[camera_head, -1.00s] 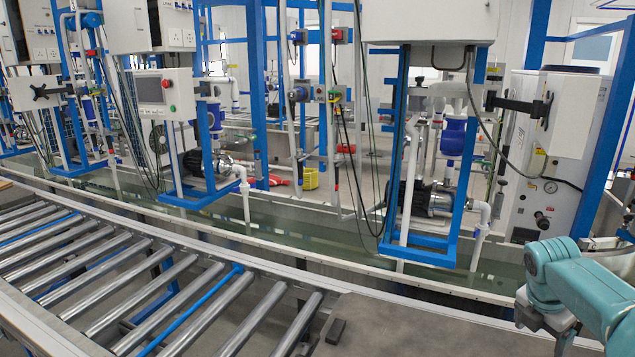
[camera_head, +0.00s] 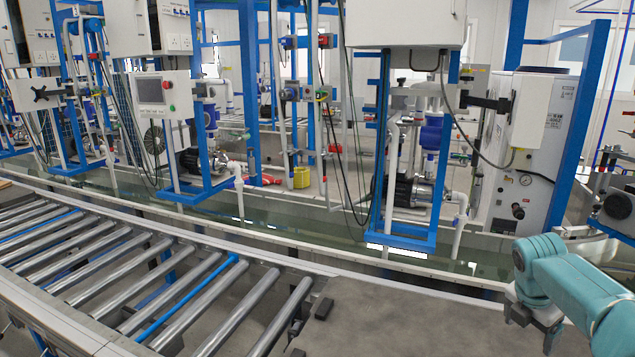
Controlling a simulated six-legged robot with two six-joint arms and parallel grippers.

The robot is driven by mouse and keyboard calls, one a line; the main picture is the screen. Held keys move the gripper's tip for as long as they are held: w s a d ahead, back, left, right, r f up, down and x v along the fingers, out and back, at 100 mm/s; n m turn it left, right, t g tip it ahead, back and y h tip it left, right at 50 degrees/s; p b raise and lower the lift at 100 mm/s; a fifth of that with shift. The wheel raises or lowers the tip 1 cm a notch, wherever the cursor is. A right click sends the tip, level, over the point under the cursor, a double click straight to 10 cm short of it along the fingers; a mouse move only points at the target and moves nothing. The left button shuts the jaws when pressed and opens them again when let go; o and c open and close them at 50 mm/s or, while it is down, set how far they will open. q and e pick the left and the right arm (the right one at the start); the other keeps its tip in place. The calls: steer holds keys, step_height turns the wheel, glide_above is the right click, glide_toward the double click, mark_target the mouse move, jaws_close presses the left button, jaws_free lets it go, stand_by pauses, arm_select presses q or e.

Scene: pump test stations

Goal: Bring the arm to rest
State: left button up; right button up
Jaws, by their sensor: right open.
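My right arm (camera_head: 575,290) is teal and comes in from the lower right corner. Its right gripper (camera_head: 532,322), grey, hangs low at the arm's end over the grey bench surface. Its two fingers are apart and I see nothing between them. The lower finger part is near the picture's bottom edge, so its height above the bench is hard to tell. My left arm and gripper are not in view.
A roller conveyor (camera_head: 150,290) fills the lower left. The grey bench top (camera_head: 420,315) is mostly clear beside it. Behind lies a water trough (camera_head: 330,232) with pump stations on blue frames (camera_head: 402,238). A white tank (camera_head: 525,180) stands at the right.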

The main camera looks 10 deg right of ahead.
steer(key=s+a+f+m+y, duration=0.1)
steer(key=a+f+m+y, duration=0.5)
steer(key=a+f, duration=1.6)
steer(key=s+a+f+m+y, duration=0.1)
steer(key=s+a+f+m, duration=0.45)
steer(key=s, duration=0.25)
steer(key=s+a+f+m+b, duration=0.1)
steer(key=s+a+f+m, duration=0.3)
steer(key=s+m, duration=0.3)
steer(key=s+a+f+m+y, duration=0.1)
steer(key=s+a+f+m, duration=0.35)
steer(key=s, duration=0.45)
step_height(320, 180, down, 20)
steer(key=b, duration=2.1)
step_height(320, 180, up, 19)
steer(key=p, duration=1.9)
steer(key=shift+a+f+g, duration=0.15)
steer(key=shift+a+g, duration=0.15)
steer(key=shift+g, duration=0.1)
